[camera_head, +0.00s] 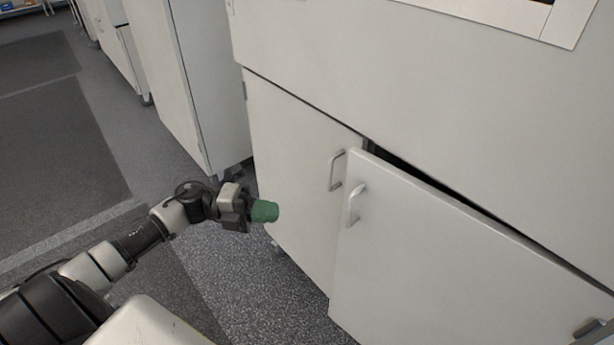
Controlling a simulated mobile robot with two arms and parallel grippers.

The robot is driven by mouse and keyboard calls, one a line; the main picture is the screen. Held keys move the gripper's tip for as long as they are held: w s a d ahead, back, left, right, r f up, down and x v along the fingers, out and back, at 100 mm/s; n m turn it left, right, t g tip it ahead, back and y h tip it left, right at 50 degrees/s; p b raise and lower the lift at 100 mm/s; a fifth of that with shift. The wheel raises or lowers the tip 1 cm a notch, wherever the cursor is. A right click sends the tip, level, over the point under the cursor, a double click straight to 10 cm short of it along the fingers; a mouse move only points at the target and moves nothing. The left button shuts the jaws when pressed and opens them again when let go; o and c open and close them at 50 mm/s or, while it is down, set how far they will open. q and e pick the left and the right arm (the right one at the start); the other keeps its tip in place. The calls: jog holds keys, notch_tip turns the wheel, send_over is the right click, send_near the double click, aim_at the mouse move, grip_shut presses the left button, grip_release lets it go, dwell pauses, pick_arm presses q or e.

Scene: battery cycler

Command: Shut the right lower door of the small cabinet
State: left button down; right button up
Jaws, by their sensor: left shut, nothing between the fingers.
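The small cabinet (400,70) is white and fills the right half of the head view. Its right lower door (440,250) stands ajar, with a dark gap along its top edge and its left edge out from the cabinet front. A silver handle (353,205) sits near that door's upper left corner. The left lower door (295,170) is closed, with its own handle (337,170) at its right edge. My left gripper (266,211), with green fingertips, is shut and empty, in front of the left lower door and left of both handles. My right gripper is out of view.
Other white cabinets (190,80) stand in a row at the back left. The grey speckled floor (230,285) is open in front of the doors, with darker floor areas (60,150) at the left. A dark hinge-like part (588,328) shows at the lower right.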

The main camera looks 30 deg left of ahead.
pick_arm(q)
jog(key=w+p+x, duration=0.1)
jog(key=x, duration=1.2)
jog(key=shift+w+a+r, duration=0.25)
jog(key=shift+w+r, duration=0.05)
jog(key=shift+w, duration=0.05)
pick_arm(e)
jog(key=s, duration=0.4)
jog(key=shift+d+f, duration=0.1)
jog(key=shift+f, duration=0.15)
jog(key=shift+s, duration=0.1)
